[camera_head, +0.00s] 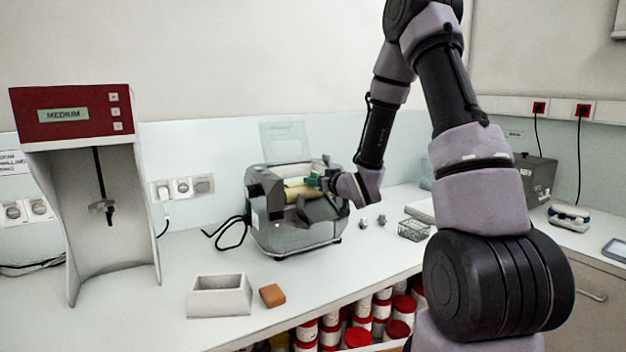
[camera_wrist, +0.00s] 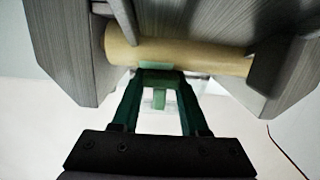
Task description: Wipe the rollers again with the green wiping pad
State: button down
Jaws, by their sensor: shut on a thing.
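The grey mill (camera_head: 290,236) stands on the counter with a pale cream roller (camera_head: 297,192) showing in its open top. The roller also crosses the upper part of the wrist view (camera_wrist: 205,58) between grey mill walls. My gripper (camera_head: 322,183) reaches into the top of the mill from the right. In the wrist view its dark green fingers (camera_wrist: 160,85) are shut on the green wiping pad (camera_wrist: 158,72). The pad is at the lower side of the roller and seems to touch it. Much of the pad is hidden, and a second roller is not clearly visible.
A beige open box (camera_head: 219,303) and an orange-brown block (camera_head: 272,295) lie in front of the mill. A red-topped machine (camera_head: 72,112) stands at left. A wire basket (camera_head: 413,230) is right of the mill. Red-lidded jars (camera_head: 358,337) fill the shelf below.

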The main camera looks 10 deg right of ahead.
send_near(297, 171)
jog(key=shift+w+a+f, duration=0.25)
jog(key=shift+w+f, duration=0.15)
jog(key=shift+w, duration=0.35)
jog(key=shift+w+a+f, duration=0.25)
jog(key=shift+w+f, duration=0.2)
jog(key=shift+w, duration=0.3)
jog(key=shift+w+a+r, duration=0.15)
jog(key=shift+w+a, duration=0.15)
jog(key=shift+w, duration=0.55)
jog(key=shift+w+a+r, duration=0.15)
jog(key=shift+w+r, duration=0.1)
jog(key=shift+w, duration=0.25)
jog(key=shift+s+f, duration=0.2)
jog(key=shift+s, duration=0.35)
jog(key=shift+d+f+v, duration=0.1)
jog(key=shift+f+v, duration=0.1)
jog(key=shift+v, duration=0.95)
jog(key=shift+d+f+v, duration=0.1)
jog(key=shift+f+v, duration=0.05)
jog(key=shift+v, duration=1)
jog(key=shift+s+d+f, duration=0.1)
jog(key=shift+s+d, duration=0.15)
jog(key=shift+s, duration=0.55)
jog(key=shift+s+d+f, duration=0.1)
jog(key=shift+s+d, duration=0.15)
jog(key=shift+s, duration=0.55)
jog(key=shift+r, duration=4.05)
